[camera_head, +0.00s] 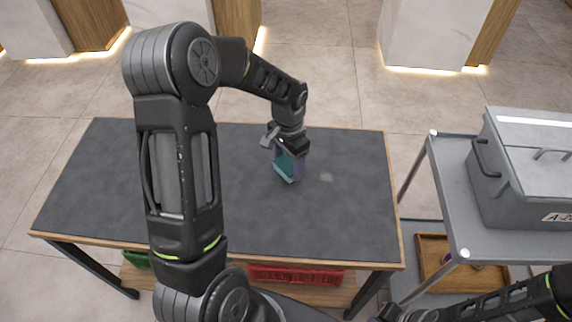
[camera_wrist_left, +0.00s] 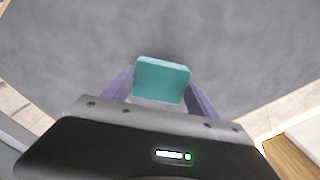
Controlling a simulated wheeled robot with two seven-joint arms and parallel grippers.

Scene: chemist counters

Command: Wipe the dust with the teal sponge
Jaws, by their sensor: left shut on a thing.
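The teal sponge (camera_head: 285,167) is held between the purple fingers of my left gripper (camera_head: 288,163), low over the dark table top (camera_head: 340,220). The sponge also shows in the left wrist view (camera_wrist_left: 162,80), upright between the two fingers (camera_wrist_left: 160,92). I cannot tell for sure whether its lower edge touches the table. A small pale dust patch (camera_head: 326,177) lies on the table just right of the sponge. Any dust under the gripper is hidden. My right arm shows at the bottom right, but its gripper is not in view.
A grey metal cart (camera_head: 447,190) with a large grey lidded box (camera_head: 525,165) stands right of the table. A wooden tray (camera_head: 430,262) is on its lower shelf. A red crate (camera_head: 300,274) sits under the table. The table top around the sponge is clear.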

